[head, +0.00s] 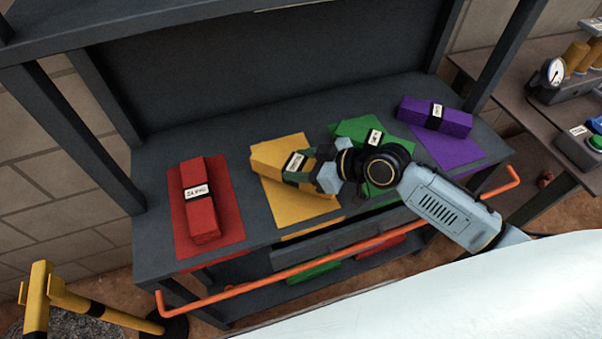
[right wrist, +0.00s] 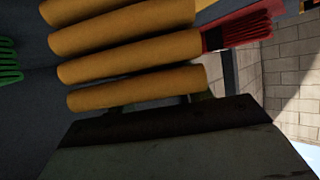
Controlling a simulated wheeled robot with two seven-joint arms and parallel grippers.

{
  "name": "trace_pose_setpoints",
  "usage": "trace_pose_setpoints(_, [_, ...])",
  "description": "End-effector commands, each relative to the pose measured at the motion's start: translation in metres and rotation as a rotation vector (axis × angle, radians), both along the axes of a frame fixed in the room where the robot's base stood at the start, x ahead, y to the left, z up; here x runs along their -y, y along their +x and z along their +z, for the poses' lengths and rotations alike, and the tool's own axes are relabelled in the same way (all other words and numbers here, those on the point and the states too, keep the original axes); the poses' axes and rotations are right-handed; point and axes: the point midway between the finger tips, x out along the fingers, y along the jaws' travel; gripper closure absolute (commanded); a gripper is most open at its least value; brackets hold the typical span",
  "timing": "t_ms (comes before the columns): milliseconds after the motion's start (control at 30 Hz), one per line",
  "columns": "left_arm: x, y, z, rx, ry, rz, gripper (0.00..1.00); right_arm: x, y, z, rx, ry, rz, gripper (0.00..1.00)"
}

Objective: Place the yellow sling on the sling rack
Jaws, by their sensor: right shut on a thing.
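The yellow sling (head: 268,157), a folded bundle with a dark band and white label, is at the yellow patch (head: 302,207) on the dark grey sling rack (head: 155,232). My right gripper (head: 308,172) is shut on the sling at its right part, coming in from the right. Whether the sling rests fully on the patch I cannot tell. In the right wrist view the sling's thick yellow folds (right wrist: 130,45) fill the upper middle, above the dark gripper edge (right wrist: 170,118). My left gripper is not in view.
A red sling (head: 200,198) lies left on a red patch. A purple sling (head: 435,116) lies at the right. My arm partly covers the green patch (head: 352,130). An orange rail (head: 300,272) runs along the front. Dark posts (head: 100,100) frame the rack. A side table (head: 515,85) stands right.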

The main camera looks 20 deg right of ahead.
Motion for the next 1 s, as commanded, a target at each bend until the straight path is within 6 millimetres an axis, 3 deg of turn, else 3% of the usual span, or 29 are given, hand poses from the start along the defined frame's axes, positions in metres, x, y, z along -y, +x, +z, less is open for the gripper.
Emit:
trace_pose_setpoints(200, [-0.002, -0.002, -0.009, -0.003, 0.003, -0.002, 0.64, 0.0, 0.0, -0.029, -0.001, 0.001, -0.001, 0.88])
trace_pose_setpoints(433, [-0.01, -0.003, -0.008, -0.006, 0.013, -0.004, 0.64, 0.0, 0.0, -0.03, 0.001, 0.001, 0.0, 0.88])
trace_pose_setpoints(467, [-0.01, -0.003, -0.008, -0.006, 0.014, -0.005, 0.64, 0.0, -0.001, -0.032, -0.003, -0.001, 0.0, 0.49])
trace_pose_setpoints(600, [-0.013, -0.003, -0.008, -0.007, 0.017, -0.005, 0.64, 0.0, -0.001, -0.031, -0.003, -0.001, 0.0, 0.31])
trace_pose_setpoints(1000, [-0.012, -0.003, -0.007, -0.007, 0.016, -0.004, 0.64, 0.005, -0.005, -0.028, -0.002, -0.003, -0.001, 0.28])
